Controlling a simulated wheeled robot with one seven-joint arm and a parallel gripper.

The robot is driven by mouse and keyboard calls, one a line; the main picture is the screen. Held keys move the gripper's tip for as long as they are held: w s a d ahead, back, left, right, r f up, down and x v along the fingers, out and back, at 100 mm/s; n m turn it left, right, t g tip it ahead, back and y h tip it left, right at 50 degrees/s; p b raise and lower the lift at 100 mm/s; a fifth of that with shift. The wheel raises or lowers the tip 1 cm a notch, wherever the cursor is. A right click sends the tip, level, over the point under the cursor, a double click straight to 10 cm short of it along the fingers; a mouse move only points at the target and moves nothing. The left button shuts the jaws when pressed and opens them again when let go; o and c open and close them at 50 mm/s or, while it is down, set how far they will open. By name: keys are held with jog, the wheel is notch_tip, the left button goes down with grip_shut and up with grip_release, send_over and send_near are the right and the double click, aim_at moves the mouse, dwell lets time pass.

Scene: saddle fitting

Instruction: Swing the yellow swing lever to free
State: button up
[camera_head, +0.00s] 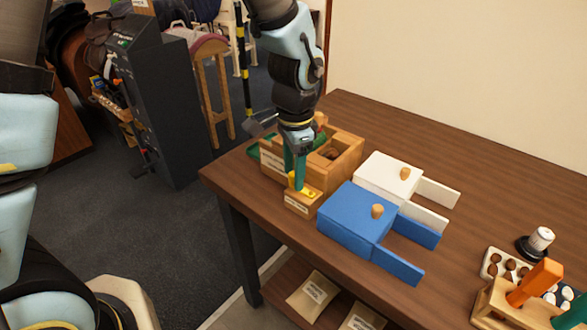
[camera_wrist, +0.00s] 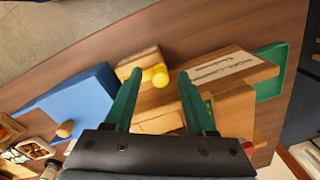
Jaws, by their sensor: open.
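The yellow swing lever (camera_head: 307,190) sits on a small labelled wooden block (camera_head: 298,206) at the table's near left edge. In the wrist view the lever's round yellow knob (camera_wrist: 159,75) shows between my two green fingertips, and the block (camera_wrist: 138,62) lies just beyond. My gripper (camera_head: 297,180) points down at the lever with its fingers apart. The fingertips (camera_wrist: 159,75) stand on either side of the knob, and I cannot tell whether either touches it. My fingers partly hide the lever in the head view.
A wooden box (camera_head: 345,160) with a label stands close behind the block. A blue box (camera_head: 345,217) with a wooden knob is close on the right, and a white box (camera_head: 377,172) lies behind it. The table's edge is just in front.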

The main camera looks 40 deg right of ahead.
jog(key=shift+f, duration=0.25)
grip_shut()
dwell(0.3)
